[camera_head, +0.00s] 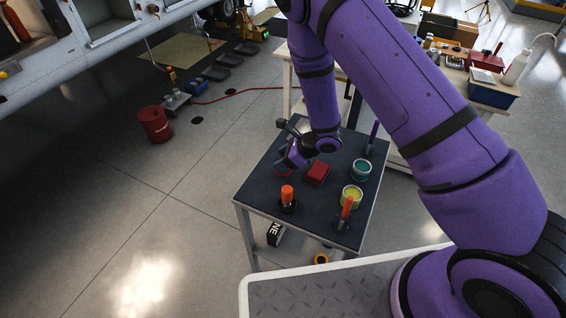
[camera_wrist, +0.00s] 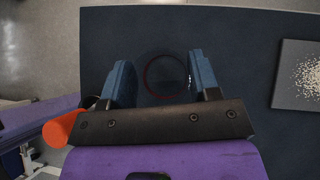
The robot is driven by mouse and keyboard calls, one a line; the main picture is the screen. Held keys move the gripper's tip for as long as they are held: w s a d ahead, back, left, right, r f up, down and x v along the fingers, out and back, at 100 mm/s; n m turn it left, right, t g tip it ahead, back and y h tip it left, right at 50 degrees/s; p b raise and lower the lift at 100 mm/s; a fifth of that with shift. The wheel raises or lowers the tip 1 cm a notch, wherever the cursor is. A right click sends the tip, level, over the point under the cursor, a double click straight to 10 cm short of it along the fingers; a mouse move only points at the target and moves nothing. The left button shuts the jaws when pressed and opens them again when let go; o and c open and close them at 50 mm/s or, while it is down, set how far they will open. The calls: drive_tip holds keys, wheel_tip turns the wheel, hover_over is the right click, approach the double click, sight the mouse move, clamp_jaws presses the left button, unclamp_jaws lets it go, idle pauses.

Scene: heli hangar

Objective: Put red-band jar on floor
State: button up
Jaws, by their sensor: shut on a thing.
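The red-band jar (camera_wrist: 166,76) shows in the wrist view as a clear round outline with a dark red ring, between my gripper's two blue fingers. My gripper (camera_wrist: 163,82) is shut on it. In the head view my gripper (camera_head: 289,160) is over the far left part of the dark-topped table (camera_head: 262,188). A small red part of the jar (camera_head: 283,174) shows beneath it; the rest is hidden. I cannot tell whether the jar touches the tabletop. The grey floor (camera_head: 190,215) is open left of the table.
On the table are a red box (camera_head: 317,173), a teal-topped tin (camera_head: 361,168), a yellow-topped tin (camera_head: 351,196) and orange-handled items (camera_head: 287,193). A red bucket (camera_head: 155,124) stands on the floor farther left. A red hose (camera_head: 235,97) runs behind. Free floor lies left of the table.

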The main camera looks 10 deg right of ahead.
drive_tip(key=shift+f, duration=0.9)
drive_tip(key=shift+f, duration=0.15)
drive_tip(key=o, duration=1)
drive_tip(key=shift+r, duration=0.25)
drive_tip(key=v, duration=1.2)
